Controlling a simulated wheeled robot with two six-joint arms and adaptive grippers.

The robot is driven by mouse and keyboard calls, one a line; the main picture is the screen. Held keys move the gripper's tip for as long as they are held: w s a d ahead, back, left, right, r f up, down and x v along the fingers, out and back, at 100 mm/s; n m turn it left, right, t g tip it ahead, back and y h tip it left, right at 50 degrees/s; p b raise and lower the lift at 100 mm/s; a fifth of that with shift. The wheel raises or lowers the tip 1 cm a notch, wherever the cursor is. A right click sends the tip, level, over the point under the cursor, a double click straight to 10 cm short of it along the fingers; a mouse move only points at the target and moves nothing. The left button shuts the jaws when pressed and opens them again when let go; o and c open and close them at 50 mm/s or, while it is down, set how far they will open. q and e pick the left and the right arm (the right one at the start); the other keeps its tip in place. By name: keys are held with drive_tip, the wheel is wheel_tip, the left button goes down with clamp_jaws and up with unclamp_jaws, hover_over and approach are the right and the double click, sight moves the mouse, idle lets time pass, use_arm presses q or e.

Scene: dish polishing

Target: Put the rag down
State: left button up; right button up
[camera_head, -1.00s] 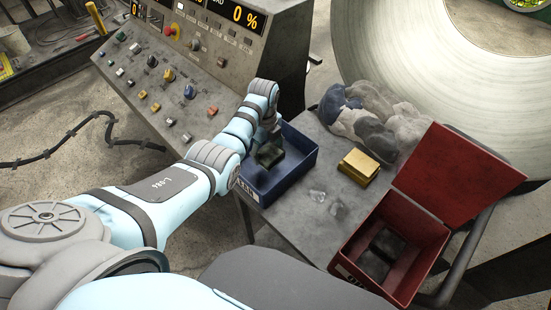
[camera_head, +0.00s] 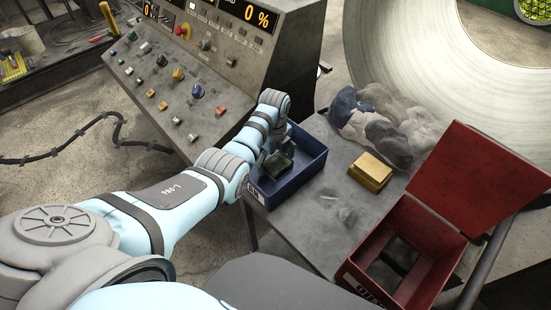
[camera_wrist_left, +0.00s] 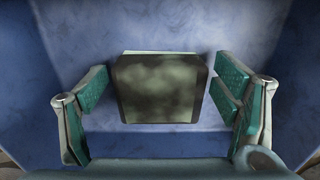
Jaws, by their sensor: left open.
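The rag appears as a dark, blocky piece with a mottled greenish face (camera_wrist_left: 160,88). It is inside the blue bin (camera_head: 310,178), which stands at the left end of the grey table. My left gripper (camera_wrist_left: 160,82) is open, with one finger pair on each side of the rag and a visible gap on both sides. In the head view my left arm reaches into the bin from the left, and the gripper partly hides the rag. My right gripper is not in view.
A yellow block (camera_head: 370,171) lies on the table right of the bin. A heap of grey and blue cloth (camera_head: 385,128) lies behind it. A red box with an open lid (camera_head: 480,180) stands at the right. A control console (camera_head: 215,75) rises behind the bin.

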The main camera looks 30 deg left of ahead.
sight(275, 159)
use_arm(q)
drive_tip(key=shift+r, duration=0.4)
wheel_tip(275, 159, up, 12)
drive_tip(key=p, duration=0.2)
drive_tip(key=shift+f, duration=0.25)
